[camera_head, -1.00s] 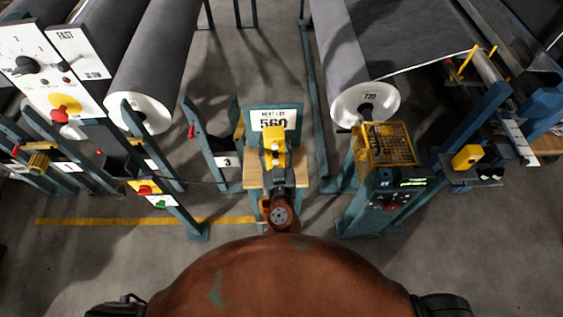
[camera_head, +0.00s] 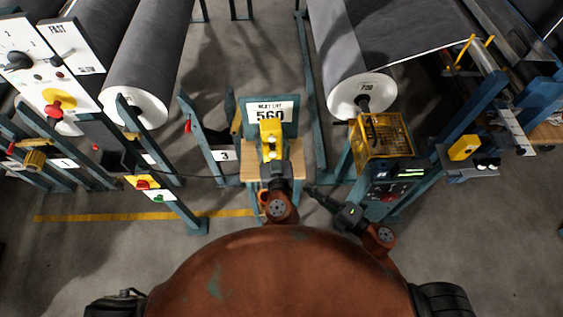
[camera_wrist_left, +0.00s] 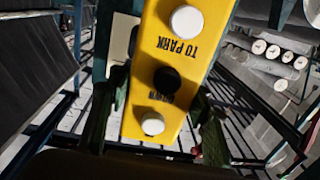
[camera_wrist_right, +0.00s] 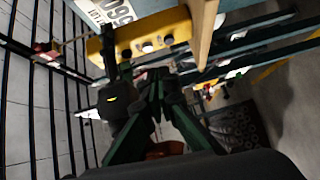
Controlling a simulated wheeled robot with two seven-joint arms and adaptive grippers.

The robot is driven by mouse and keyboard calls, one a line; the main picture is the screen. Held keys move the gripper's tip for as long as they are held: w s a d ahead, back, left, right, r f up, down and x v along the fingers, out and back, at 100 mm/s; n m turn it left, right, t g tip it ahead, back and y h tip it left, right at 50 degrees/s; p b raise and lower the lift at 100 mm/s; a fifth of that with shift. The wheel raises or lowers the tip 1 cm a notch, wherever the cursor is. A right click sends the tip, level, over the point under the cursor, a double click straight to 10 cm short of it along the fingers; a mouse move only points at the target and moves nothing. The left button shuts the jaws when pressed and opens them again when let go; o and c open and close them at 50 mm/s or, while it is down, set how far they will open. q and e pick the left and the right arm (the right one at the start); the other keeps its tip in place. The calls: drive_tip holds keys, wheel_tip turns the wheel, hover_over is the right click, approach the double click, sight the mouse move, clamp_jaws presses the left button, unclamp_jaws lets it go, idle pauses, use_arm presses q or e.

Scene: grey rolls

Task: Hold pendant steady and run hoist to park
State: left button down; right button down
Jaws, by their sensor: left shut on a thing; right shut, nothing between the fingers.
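The yellow pendant (camera_head: 271,138) stands in front of the sign reading 560. In the left wrist view the pendant (camera_wrist_left: 172,72) shows a white button labelled TO PARK (camera_wrist_left: 187,21), a black button (camera_wrist_left: 166,80) and a lower white button (camera_wrist_left: 152,124). My left gripper (camera_head: 273,168) is shut on the pendant's near end, with fingers on both sides. My right gripper (camera_head: 311,191) is shut and empty, to the right of and nearer than the pendant. In the right wrist view its closed fingertips (camera_wrist_right: 156,82) are apart from the pendant (camera_wrist_right: 148,38).
A sign (camera_head: 268,111) stands behind a wooden ledge (camera_head: 290,173). A grey roll marked 720 (camera_head: 362,94) and a yellow cage (camera_head: 381,134) are at right; another grey roll (camera_head: 148,60) and a control panel (camera_head: 38,75) are at left. Open floor lies at front left.

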drive_tip(key=shift+s+a+r+n+y, duration=0.15)
drive_tip(key=shift+s+a+r+n, duration=0.2)
drive_tip(key=shift+r, duration=0.15)
drive_tip(key=shift+s+a+r+n+y, duration=0.15)
drive_tip(key=shift+s+a+r+n, duration=0.15)
drive_tip(key=shift+r, duration=0.2)
drive_tip(key=shift+w, duration=0.1)
approach(271, 156)
drive_tip(key=a, duration=0.4)
drive_tip(key=shift+w+a, duration=0.1)
drive_tip(key=shift+w, duration=1.9)
